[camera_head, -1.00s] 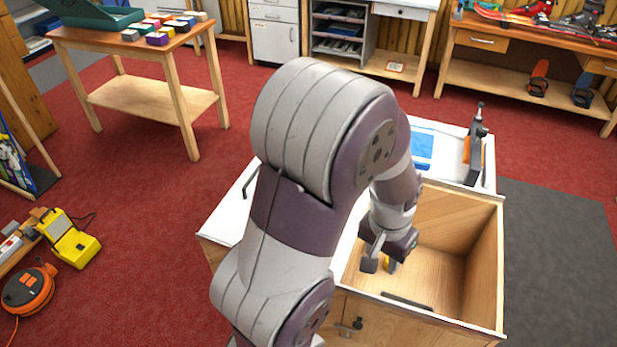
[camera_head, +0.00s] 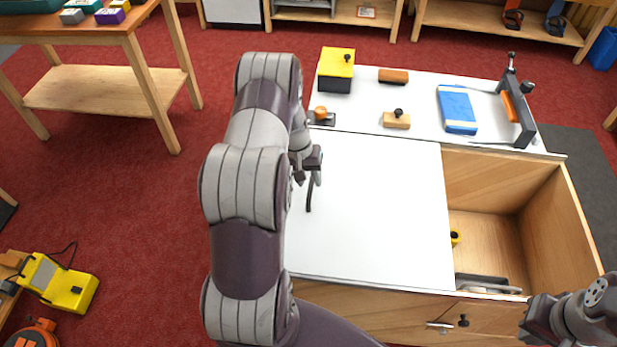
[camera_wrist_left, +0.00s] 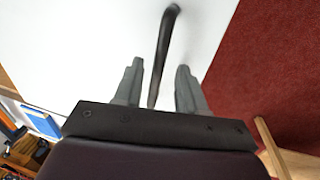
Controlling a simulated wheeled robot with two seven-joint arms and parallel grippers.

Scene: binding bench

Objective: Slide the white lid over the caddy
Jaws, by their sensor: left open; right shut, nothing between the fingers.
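The white lid (camera_head: 375,215) lies flat over the left part of the bench box, with its right edge at the open wooden compartment (camera_head: 490,235). A dark bar handle (camera_head: 309,197) stands near the lid's left side; it also shows in the left wrist view (camera_wrist_left: 166,50). My left gripper (camera_head: 312,178) is open at the handle, its fingers (camera_wrist_left: 158,85) on either side of the bar. A small yellow piece (camera_head: 455,238) shows in the compartment by the lid's edge; I cannot tell if it is the caddy. My right gripper (camera_head: 535,325) is shut and empty at the lower right.
Along the back strip stand a yellow-black box (camera_head: 336,70), a brown block (camera_head: 393,76), a wooden block with a knob (camera_head: 397,119), a blue packet (camera_head: 458,109) and a clamp (camera_head: 517,105). A grey item (camera_head: 485,283) lies at the compartment's front. The lid's top is otherwise clear.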

